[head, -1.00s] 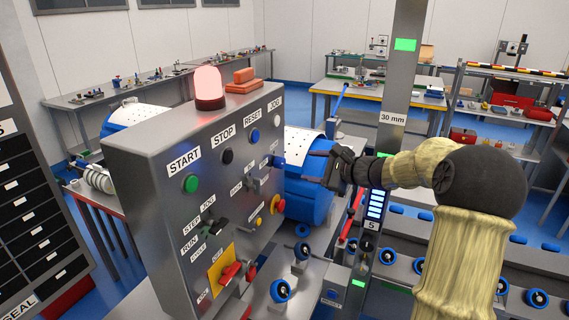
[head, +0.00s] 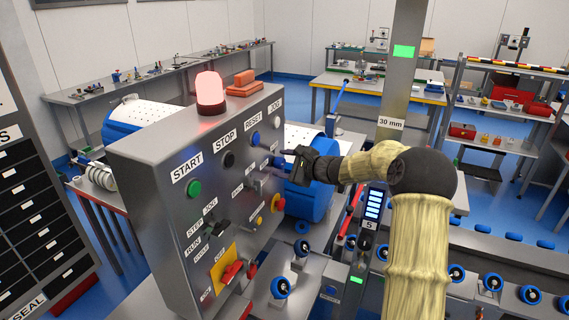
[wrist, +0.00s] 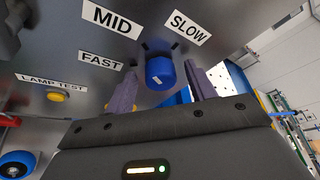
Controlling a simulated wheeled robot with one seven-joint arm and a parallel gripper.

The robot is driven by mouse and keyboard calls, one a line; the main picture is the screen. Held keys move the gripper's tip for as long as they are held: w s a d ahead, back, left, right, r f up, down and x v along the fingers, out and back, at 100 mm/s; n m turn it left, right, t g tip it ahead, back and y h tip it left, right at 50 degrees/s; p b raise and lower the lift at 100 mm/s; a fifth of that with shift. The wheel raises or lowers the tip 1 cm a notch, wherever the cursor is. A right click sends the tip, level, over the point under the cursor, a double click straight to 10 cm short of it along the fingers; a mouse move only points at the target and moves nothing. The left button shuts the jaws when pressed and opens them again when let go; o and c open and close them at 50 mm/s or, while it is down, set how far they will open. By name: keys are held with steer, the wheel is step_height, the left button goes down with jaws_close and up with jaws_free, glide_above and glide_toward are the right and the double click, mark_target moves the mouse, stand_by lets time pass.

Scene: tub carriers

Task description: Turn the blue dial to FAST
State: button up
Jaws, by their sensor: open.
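The blue dial (wrist: 160,72) sits on the grey panel in the wrist view, with the labels FAST (wrist: 101,61), MID (wrist: 112,19) and SLOW (wrist: 188,27) around it. I cannot tell clearly which label it points at. My gripper (head: 281,163) is open at the panel's right part in the head view. In the wrist view its two fingers stand on either side of the dial, with the dial between their tips. I see gaps beside the dial, so the fingers do not look closed on it. In the head view my gripper largely hides the dial.
The control panel (head: 150,170) also carries a green START button (head: 194,188), a black STOP button (head: 228,159), a blue RESET button (head: 255,138) and a red switch (head: 232,271). A yellow LAMP TEST button (wrist: 56,96) is left of the dial. A metal post (head: 396,90) stands to the right.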

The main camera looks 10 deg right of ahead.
steer(key=c, duration=1)
steer(key=shift+o, duration=0.2)
steer(key=f+n+t+b, duration=0.1)
steer(key=b, duration=0.7)
steer(key=n+t+b, duration=0.1)
steer(key=n+b, duration=0.1)
steer(key=b, duration=0.6)
steer(key=shift+f, duration=0.1)
steer(key=n+b, duration=0.1)
steer(key=b, duration=0.3)
steer(key=shift+s, duration=0.1)
steer(key=n+t+b, duration=0.1)
steer(key=n+b, duration=0.1)
steer(key=b, duration=0.3)
steer(key=n+b, duration=0.2)
steer(key=b, duration=0.4)
steer(key=n+t+b, duration=0.1)
steer(key=b, duration=0.5)
steer(key=shift+a+f+n+t+y, duration=0.1)
steer(key=shift+f+n+t+y, duration=0.2)
steer(key=shift+n+y, duration=0.1)
steer(key=shift+r+n+b, duration=0.15)
steer(key=shift+n+b, duration=0.15)
steer(key=shift+b, duration=0.35)
